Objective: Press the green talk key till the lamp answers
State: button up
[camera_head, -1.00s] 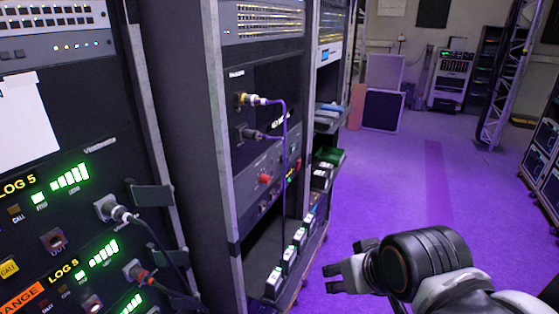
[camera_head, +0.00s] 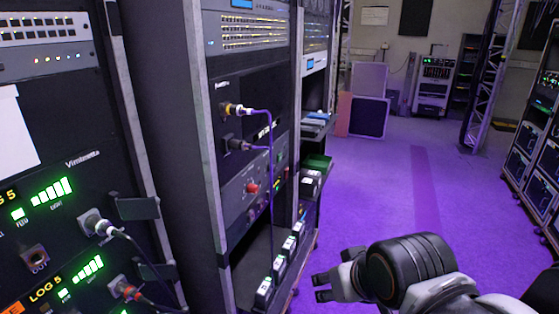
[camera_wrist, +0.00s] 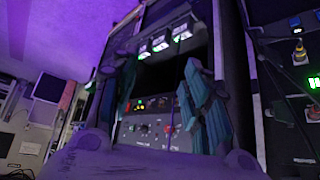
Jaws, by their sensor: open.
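My gripper (camera_head: 320,288) is open and empty, low over the purple floor and to the right of the middle rack. In the wrist view its two fingers stand wide apart (camera_wrist: 160,65), with a control panel (camera_wrist: 148,130) showing between and beyond them. That panel has small green lights (camera_wrist: 140,104) and a red knob (camera_wrist: 168,128). A grey panel with a red button (camera_head: 252,188) and a small green light (camera_head: 279,185) is on the middle rack in the head view. I cannot tell which green spot is the talk key or which is the lamp.
The middle rack (camera_head: 205,130) carries plugged purple cables (camera_head: 262,112) and several small units on its low shelf. A left rack (camera_head: 85,140) with lit green bars stands close. Open purple floor (camera_head: 390,200) lies to the right, with another rack (camera_head: 535,165) at the far right.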

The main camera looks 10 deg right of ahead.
jog(key=shift+c, duration=0.5)
grip_shut()
dwell(0.9)
